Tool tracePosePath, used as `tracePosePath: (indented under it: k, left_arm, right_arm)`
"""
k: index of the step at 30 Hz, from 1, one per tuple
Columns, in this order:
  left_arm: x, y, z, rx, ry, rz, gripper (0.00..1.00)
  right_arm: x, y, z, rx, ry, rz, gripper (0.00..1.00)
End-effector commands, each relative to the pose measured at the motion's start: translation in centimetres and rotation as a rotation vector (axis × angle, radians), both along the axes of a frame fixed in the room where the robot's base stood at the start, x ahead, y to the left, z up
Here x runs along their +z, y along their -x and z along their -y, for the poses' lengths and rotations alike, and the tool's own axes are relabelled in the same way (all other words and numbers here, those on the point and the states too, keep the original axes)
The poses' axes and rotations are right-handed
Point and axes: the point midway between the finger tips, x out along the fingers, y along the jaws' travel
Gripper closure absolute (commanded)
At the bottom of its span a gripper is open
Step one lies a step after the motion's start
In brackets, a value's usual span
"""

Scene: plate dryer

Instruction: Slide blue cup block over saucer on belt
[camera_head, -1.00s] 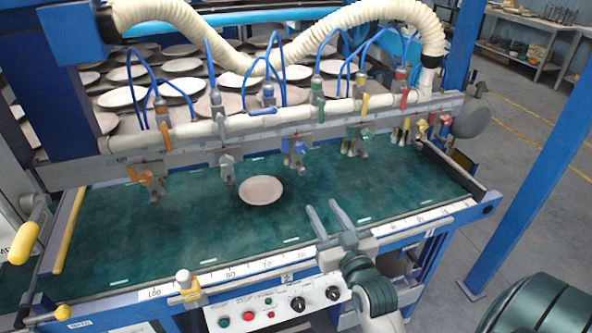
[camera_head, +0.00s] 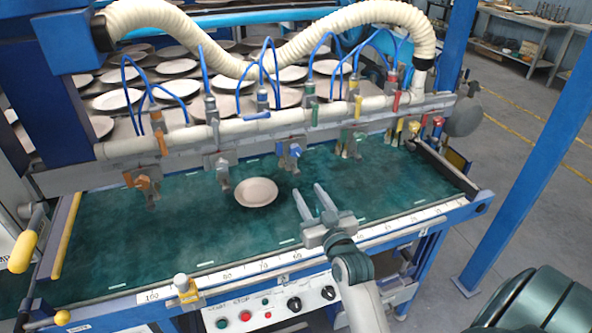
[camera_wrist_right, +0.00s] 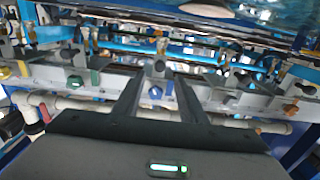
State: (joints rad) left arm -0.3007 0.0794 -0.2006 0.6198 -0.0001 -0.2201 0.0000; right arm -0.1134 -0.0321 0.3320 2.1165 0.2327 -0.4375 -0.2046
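The blue cup block (camera_head: 290,153) hangs from the rail over the green belt (camera_head: 120,250), behind and right of the saucer. The pale round saucer (camera_head: 256,192) lies flat on the belt, slightly left of the block. My right gripper (camera_head: 308,189) is open and empty above the belt, in front of the block and right of the saucer. In the right wrist view, the gripper's two fingers (camera_wrist_right: 160,80) are apart, with a blue knob (camera_wrist_right: 155,92) seen between them. The saucer shows partly at the top edge there (camera_wrist_right: 207,9). My left gripper is not in view.
An orange block (camera_head: 148,184), a grey block (camera_head: 223,168) and a green block (camera_head: 350,143) hang from the same rail (camera_head: 180,158). A ruler edge (camera_head: 250,268) and control panel (camera_head: 270,308) line the belt's front. Several plates lie behind.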

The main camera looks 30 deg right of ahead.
Motion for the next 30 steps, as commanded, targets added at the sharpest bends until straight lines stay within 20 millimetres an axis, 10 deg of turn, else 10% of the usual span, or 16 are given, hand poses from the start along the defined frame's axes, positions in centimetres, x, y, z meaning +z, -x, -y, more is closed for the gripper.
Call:
tracePosePath:
  k: [15,30]
  left_arm:
    - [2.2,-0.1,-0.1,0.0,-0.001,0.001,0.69]
    - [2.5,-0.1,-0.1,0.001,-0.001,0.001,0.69]
  right_arm:
    - [0.2,-8.6,2.0,0.0,0.0,0.0,0.62]
    - [0.0,-10.2,2.4,0.0,0.0,0.0,0.62]
